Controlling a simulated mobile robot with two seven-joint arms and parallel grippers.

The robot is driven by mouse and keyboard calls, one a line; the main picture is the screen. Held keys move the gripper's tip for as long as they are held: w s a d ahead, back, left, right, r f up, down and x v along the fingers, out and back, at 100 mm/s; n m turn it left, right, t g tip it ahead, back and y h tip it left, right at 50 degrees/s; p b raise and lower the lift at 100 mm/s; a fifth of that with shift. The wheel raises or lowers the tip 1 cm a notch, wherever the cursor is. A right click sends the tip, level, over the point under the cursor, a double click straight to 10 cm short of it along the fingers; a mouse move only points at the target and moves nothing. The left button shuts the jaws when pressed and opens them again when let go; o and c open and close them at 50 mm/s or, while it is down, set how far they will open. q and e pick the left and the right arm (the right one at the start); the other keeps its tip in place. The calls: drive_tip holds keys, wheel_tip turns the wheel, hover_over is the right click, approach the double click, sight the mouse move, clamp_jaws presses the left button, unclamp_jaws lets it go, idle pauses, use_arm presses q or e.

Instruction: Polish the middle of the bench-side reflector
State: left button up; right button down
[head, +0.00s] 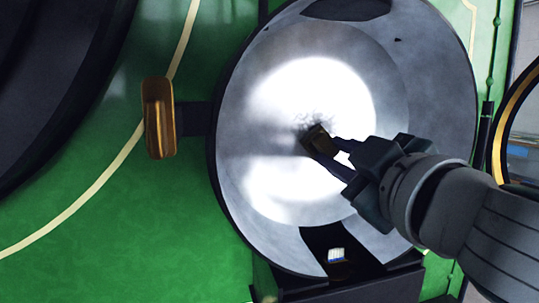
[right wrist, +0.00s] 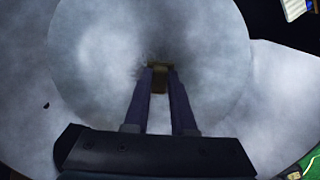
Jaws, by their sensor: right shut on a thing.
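The reflector (head: 240,165) is a round, silvery metal bowl inside a dark rim on a green panel. A dark smudge shows near its middle, with bright glare around it. My right gripper (head: 327,155) reaches in from the lower right and is shut on a small brown pad (head: 316,137). The pad is at the reflector's middle, beside the smudge, and seems to touch the surface. In the right wrist view the pad (right wrist: 159,75) sits between the two fingertips against the grey bowl (right wrist: 90,60). My left gripper is not in view.
A brass-coloured latch (head: 159,118) sticks out left of the reflector. A brass-rimmed round opening (head: 499,130) is at the right edge. A large dark round shape (head: 45,80) fills the upper left.

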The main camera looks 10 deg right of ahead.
drive_tip(key=shift+w+a, duration=0.1)
drive_tip(key=shift+a, duration=1.75)
drive_tip(key=shift+r+p, duration=0.6)
drive_tip(key=shift+r, duration=0.05)
drive_tip(key=shift+d, duration=2)
